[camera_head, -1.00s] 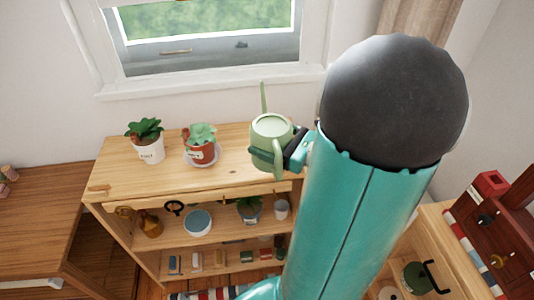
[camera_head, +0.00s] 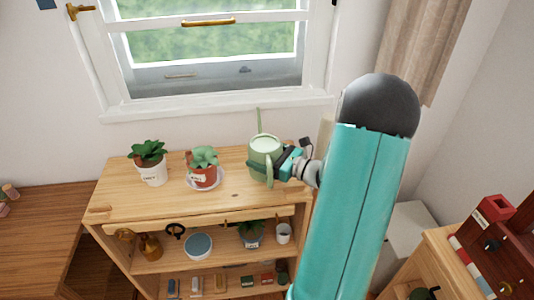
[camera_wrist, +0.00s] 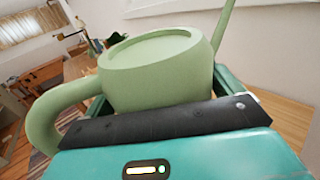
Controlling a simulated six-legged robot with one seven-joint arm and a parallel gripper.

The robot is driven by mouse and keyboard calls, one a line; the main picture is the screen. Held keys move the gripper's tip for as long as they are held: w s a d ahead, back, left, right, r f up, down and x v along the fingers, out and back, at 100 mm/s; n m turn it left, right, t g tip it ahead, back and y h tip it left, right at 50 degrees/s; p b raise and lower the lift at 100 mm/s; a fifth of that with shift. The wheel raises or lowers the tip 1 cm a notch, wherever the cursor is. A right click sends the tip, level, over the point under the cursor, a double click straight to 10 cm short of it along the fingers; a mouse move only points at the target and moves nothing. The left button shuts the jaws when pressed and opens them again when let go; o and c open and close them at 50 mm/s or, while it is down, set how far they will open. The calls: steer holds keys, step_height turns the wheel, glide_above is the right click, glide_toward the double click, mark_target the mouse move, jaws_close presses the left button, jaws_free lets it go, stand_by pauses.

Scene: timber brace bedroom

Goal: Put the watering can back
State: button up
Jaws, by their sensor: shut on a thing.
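The pale green watering can (camera_head: 264,156) is upright at the right part of the wooden shelf's top (camera_head: 222,205), its thin spout pointing up toward the window. My gripper (camera_head: 287,163) reaches it from the right and is shut on it. In the wrist view the can (camera_wrist: 158,65) fills the middle, with its handle at left and spout at upper right, and the dark jaw edge (camera_wrist: 165,122) lies across its near side. I cannot tell whether the can's base touches the shelf top.
A white pot with a plant (camera_head: 152,172) and a terracotta pot (camera_head: 204,174) on a saucer stand left of the can. Lower shelves hold a brown bottle (camera_head: 150,247), a blue-topped bowl (camera_head: 198,246) and a white cup (camera_head: 283,233). The window (camera_head: 205,75) is behind. Bare shelf top lies in front.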

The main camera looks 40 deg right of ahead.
steer(key=shift+w+d+f, duration=0.45)
steer(key=shift+w+f, duration=0.2)
steer(key=shift+f, duration=1.75)
steer(key=shift+f, duration=0.15)
steer(key=o, duration=1.6)
steer(key=shift+s, duration=0.15)
steer(key=v, duration=1.1)
steer(key=shift+s+d, duration=0.15)
steer(key=shift+s, duration=0.2)
